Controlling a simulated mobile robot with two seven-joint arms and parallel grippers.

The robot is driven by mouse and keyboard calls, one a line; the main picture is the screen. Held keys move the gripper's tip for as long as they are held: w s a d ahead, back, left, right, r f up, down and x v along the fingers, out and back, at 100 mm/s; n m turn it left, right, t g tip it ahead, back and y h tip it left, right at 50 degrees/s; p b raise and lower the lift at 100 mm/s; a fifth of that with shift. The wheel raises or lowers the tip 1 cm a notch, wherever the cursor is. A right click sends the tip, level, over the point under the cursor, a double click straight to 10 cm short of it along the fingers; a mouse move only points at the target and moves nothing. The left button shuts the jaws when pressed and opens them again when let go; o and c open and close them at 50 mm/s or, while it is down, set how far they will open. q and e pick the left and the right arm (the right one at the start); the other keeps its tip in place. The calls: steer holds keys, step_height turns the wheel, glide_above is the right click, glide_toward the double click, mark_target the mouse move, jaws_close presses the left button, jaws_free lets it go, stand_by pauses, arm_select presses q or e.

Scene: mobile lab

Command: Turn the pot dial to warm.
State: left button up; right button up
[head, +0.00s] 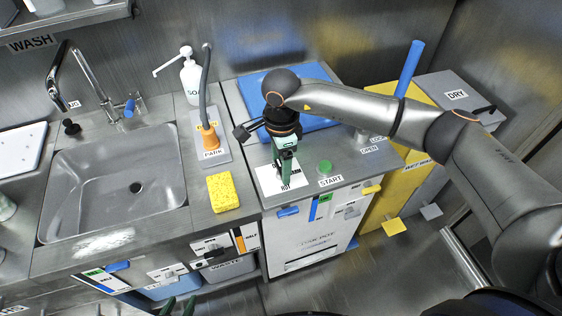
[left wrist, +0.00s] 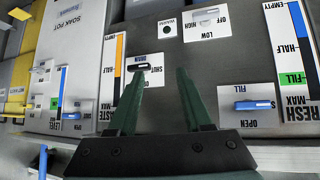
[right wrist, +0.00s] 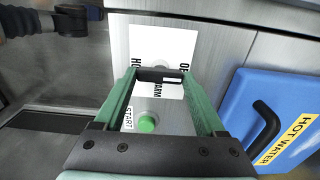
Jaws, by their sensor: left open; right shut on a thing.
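The pot dial's white plate (head: 268,180) lies on the counter top left of the green START button (head: 325,166). My right gripper (head: 286,178) points down onto it and is shut on the dial. In the right wrist view the plate (right wrist: 150,45) shows HOT at left, OFF at right and WARM near the fingertips (right wrist: 160,78). The dark dial (right wrist: 173,80) is partly hidden between the fingers, and I cannot tell where it points. My left gripper (head: 178,305) is open and empty, low in front of the cabinets; its fingers (left wrist: 160,85) face the DRAIN lever panel.
A blue HOT WATER lid with a dark handle (right wrist: 268,125) is beside the dial. A yellow sponge (head: 222,192), orange-based hose (head: 209,137) and sink (head: 115,185) are to the left. A blue upright handle (head: 409,68) stands behind my right arm. Yellow and grey bins are at right.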

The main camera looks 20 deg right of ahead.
steer(key=shift+c, duration=0.7)
arm_select(q)
steer(key=shift+f, duration=0.1)
arm_select(e)
steer(key=shift+m, duration=0.3)
steer(key=shift+m+b, duration=0.35)
steer(key=shift+m, duration=0.15)
steer(key=m, duration=0.2)
steer(key=shift+m+b, duration=0.3)
steer(key=shift+b, duration=0.1)
steer(key=m+b, duration=0.1)
steer(key=m, duration=0.3)
steer(key=shift+m, duration=0.3)
steer(key=m, duration=0.6)
arm_select(q)
steer(key=shift+w+d+f+h+b, duration=0.3)
steer(key=shift+w+d+f, duration=0.25)
steer(key=shift+d, duration=0.25)
arm_select(e)
steer(key=shift+m, duration=1.5)
arm_select(q)
steer(key=shift+s+f, duration=0.1)
steer(key=shift+f, duration=0.1)
